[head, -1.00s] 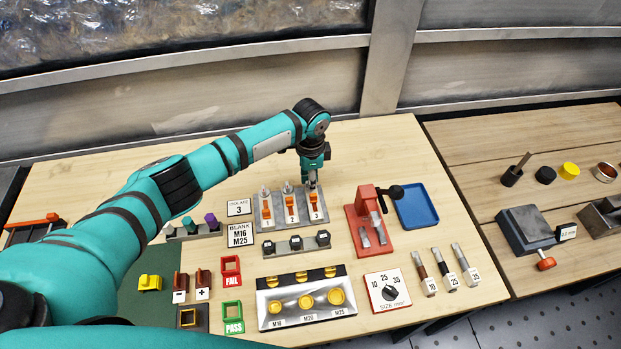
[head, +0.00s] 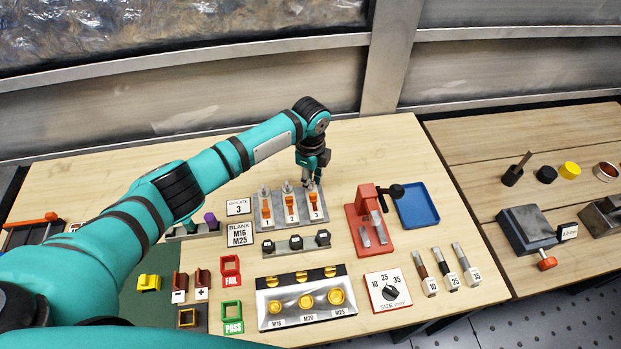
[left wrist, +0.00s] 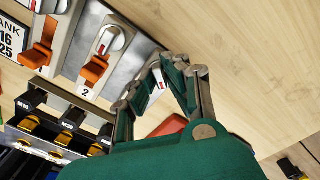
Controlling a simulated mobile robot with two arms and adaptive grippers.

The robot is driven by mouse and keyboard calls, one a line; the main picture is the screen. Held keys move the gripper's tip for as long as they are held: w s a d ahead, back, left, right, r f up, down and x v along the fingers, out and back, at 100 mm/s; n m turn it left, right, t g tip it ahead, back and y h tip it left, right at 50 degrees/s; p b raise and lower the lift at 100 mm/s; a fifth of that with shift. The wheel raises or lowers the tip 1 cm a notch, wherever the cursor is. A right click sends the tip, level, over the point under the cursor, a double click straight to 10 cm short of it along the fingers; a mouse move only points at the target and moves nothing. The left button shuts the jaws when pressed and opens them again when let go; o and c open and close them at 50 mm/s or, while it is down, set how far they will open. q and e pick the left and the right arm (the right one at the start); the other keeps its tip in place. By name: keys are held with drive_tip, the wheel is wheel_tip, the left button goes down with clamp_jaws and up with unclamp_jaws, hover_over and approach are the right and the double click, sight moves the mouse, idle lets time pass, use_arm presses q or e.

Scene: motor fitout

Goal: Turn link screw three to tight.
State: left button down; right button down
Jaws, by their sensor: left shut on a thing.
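A grey plate (head: 292,222) carries three white units with orange levers, numbered 1, 2 and 3, each of the first two with a silver screw at its top. Unit 3 (head: 316,214) is the right-hand one. My left gripper (head: 312,185) comes down from above at its top end and is shut on link screw three, which the fingers hide. In the left wrist view the closed fingers (left wrist: 163,64) stand over unit 3 (left wrist: 157,79), of which only a white and red sliver shows. Unit 2's silver screw (left wrist: 113,38) and lever (left wrist: 94,69) are clear. My right gripper is out of view.
A card reading ISOLATE 3 (head: 238,207) stands left of the plate. A rack of black blocks (head: 296,244) lies in front. A red press (head: 367,225) and blue tray (head: 416,206) are to the right. Bare table lies behind the plate.

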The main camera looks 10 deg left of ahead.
use_arm(q)
drive_tip(key=m, duration=0.5)
drive_tip(key=shift+m+b, duration=0.3)
drive_tip(key=shift+b, duration=0.1)
drive_tip(key=m, duration=0.4)
drive_tip(key=shift+m+b, duration=0.4)
drive_tip(key=shift+r, duration=0.1)
drive_tip(key=c, duration=1.7)
unclamp_jaws()
drive_tip(key=shift+o, duration=0.2)
wheel_tip(320, 180, up, 12)
